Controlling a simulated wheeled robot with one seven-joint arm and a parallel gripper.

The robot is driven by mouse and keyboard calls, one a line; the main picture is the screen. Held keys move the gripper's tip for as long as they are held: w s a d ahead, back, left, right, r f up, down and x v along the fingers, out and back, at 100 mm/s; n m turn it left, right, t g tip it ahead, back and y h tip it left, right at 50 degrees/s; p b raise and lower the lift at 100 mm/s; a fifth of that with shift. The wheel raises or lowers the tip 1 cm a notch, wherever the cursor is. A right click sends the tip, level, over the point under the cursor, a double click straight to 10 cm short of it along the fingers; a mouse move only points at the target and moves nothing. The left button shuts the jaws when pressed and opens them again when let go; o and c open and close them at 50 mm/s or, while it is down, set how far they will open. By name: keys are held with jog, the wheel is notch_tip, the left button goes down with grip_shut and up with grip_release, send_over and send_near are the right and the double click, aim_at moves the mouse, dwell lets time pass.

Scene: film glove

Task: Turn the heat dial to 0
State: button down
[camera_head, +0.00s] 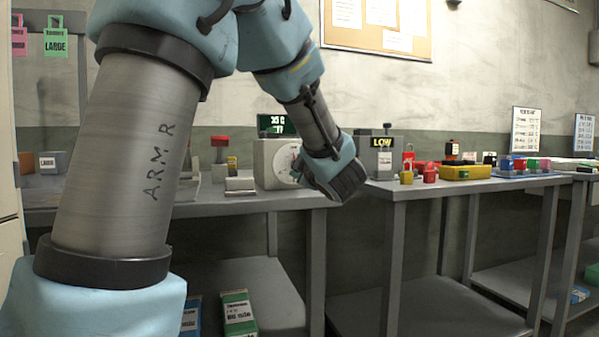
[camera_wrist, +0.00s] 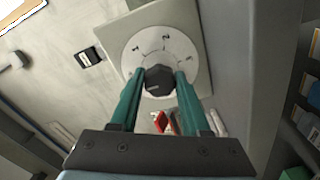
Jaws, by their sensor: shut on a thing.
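The heat dial is a dark faceted knob (camera_wrist: 159,80) at the middle of a round pale plate (camera_wrist: 135,50) with dark marks, seen close in the wrist view. In the head view the dial's plate (camera_head: 283,165) is on the front of a pale box (camera_head: 263,158) on the bench; the knob is hidden behind my gripper there. My gripper (camera_wrist: 160,82) has its two green fingers on either side of the knob, shut on it. The knob's setting is too small to read. A green-lit display (camera_head: 277,126) stands above the box.
A grey box marked LOW (camera_head: 382,158) stands to the right on the bench (camera_head: 440,186). A red-topped press (camera_head: 220,152) stands left of the dial box.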

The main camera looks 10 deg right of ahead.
dwell(0.3)
jog(key=shift+c, duration=1.9)
grip_release()
jog(key=s+d, duration=0.1)
jog(key=s, duration=0.9)
jog(key=shift+s+d, duration=0.15)
jog(key=shift+s, duration=0.25)
